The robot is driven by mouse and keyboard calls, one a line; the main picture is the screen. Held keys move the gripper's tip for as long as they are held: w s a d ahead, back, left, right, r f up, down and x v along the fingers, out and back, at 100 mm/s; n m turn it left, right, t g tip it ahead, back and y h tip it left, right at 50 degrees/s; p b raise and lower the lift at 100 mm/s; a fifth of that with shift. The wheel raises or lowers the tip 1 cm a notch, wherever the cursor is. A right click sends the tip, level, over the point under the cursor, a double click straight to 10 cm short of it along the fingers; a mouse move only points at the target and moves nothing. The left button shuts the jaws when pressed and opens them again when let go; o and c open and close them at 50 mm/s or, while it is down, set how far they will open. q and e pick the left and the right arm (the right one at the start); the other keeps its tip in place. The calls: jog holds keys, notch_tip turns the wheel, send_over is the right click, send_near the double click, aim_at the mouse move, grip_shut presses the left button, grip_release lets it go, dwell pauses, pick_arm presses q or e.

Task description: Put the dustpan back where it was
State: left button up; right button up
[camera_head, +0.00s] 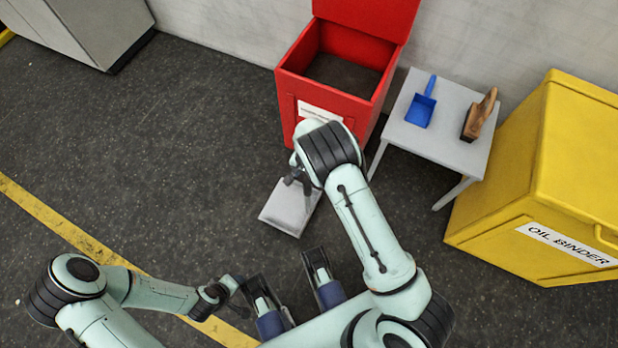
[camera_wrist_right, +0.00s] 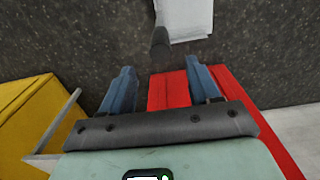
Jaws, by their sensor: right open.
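The blue dustpan (camera_head: 420,109) lies on the small light grey table (camera_head: 440,147), beside a wooden-handled brush (camera_head: 478,116). Its handle points toward the back wall. My right gripper (camera_head: 285,265) is at the lower middle of the head view, well apart from the dustpan and table. In the right wrist view its two blue fingers (camera_wrist_right: 163,76) are spread with nothing between them. The dustpan does not show in that view. My left arm (camera_head: 150,294) is at the lower left; I cannot make out its gripper fingers.
An open red bin (camera_head: 292,103) stands left of the table. A yellow oil binder box (camera_head: 560,170) stands right of it. A light grey flat thing (camera_head: 289,212) lies on the floor in front of the bin. Open floor is at the left.

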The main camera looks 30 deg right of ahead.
jog(key=s+d+f+n, duration=0.2)
jog(key=s+f, duration=0.4)
jog(key=s, duration=0.4)
jog(key=s+a+r+n+t+y, duration=0.1)
jog(key=s+a, duration=0.4)
jog(key=s, duration=0.7)
jog(key=n+t+y, duration=0.1)
jog(key=n, duration=0.1)
jog(key=shift+a+r+n, duration=0.25)
jog(key=shift+a+n, duration=0.05)
jog(key=shift+n, duration=0.1)
jog(key=shift+y, duration=0.3)
